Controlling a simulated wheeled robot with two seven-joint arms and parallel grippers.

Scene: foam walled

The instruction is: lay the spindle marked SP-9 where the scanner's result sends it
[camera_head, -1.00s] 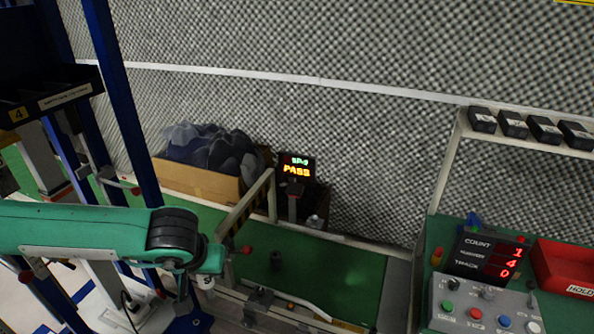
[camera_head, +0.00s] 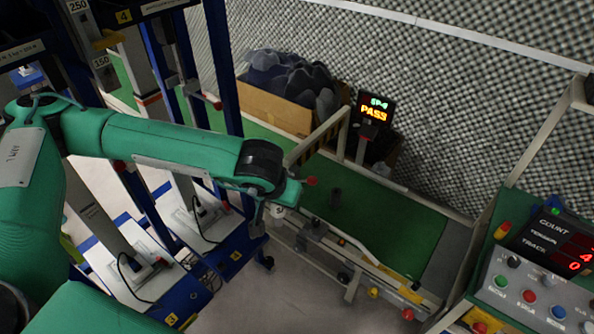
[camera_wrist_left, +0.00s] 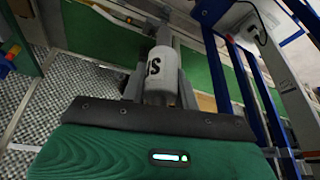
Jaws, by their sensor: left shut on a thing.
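My left gripper (camera_head: 272,200) is at the end of the green arm, beside the near side of the green conveyor bed (camera_head: 395,225). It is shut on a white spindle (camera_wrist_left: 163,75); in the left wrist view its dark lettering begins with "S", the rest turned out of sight. In the head view only a small white part of the spindle (camera_head: 278,211) shows under the hand. The scanner display (camera_head: 374,107) behind the bed shows a green line, apparently "SP-9", above "PASS" in yellow. My right gripper is not in view.
Blue-framed racks (camera_head: 222,70) with numbered labels stand at left, close to the arm. A cardboard box of dark foam (camera_head: 275,112) is behind the bed. A button panel (camera_head: 540,297) and counter display (camera_head: 553,240) are at right.

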